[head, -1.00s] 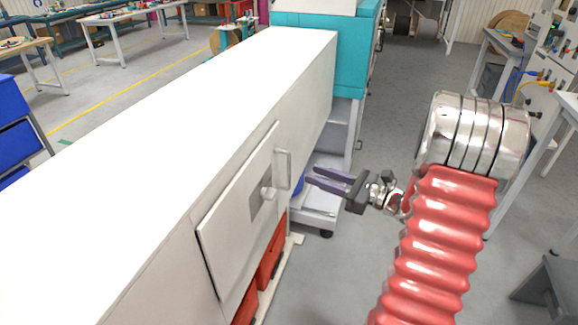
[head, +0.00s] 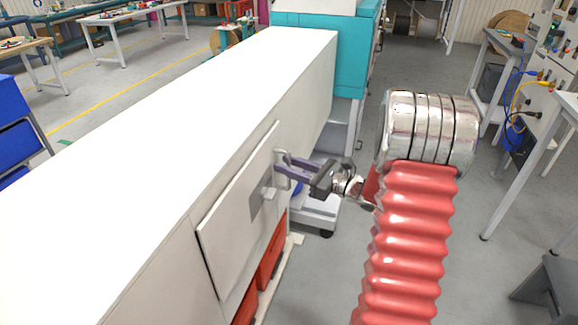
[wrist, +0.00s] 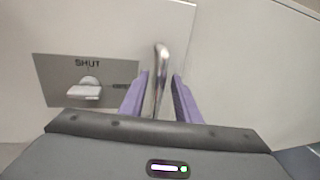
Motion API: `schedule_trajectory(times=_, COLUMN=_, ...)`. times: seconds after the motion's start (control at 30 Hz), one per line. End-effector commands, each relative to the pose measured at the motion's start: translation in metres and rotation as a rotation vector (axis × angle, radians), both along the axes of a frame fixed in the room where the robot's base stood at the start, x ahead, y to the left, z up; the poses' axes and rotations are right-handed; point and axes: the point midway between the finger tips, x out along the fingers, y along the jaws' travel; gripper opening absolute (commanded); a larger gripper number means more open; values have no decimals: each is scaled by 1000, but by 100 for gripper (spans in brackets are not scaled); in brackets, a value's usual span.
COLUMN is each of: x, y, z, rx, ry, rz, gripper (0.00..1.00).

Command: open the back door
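The white door (head: 236,225) is a flat panel on the side of the long white cabinet; I cannot tell whether it is fully closed. A metal bar handle (head: 282,154) stands near its right edge and also shows in the wrist view (wrist: 160,62). Left of it is a grey plate with a knob (head: 267,193); in the wrist view the plate (wrist: 60,67) reads "SHUT" above the knob (wrist: 88,90), and a second label is partly hidden. My gripper (head: 283,170) is at the handle. In the wrist view its purple fingers (wrist: 160,76) stand either side of the bar, with gaps visible.
Red bins (head: 270,262) sit below the door. A teal machine (head: 330,45) stands at the cabinet's far end, with a wheeled white stand (head: 318,215) below. Grey floor (head: 395,70) is open to the right, before a workbench (head: 535,140).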

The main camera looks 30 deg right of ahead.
Motion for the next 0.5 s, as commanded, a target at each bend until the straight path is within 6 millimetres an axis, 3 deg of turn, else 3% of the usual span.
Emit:
schedule_trajectory(times=0.07, x=0, y=0, z=0, rx=0, ry=0, rz=0, gripper=29)
schedule_trajectory(times=0.5, x=0, y=0, z=0, rx=0, ry=0, rz=0, gripper=0)
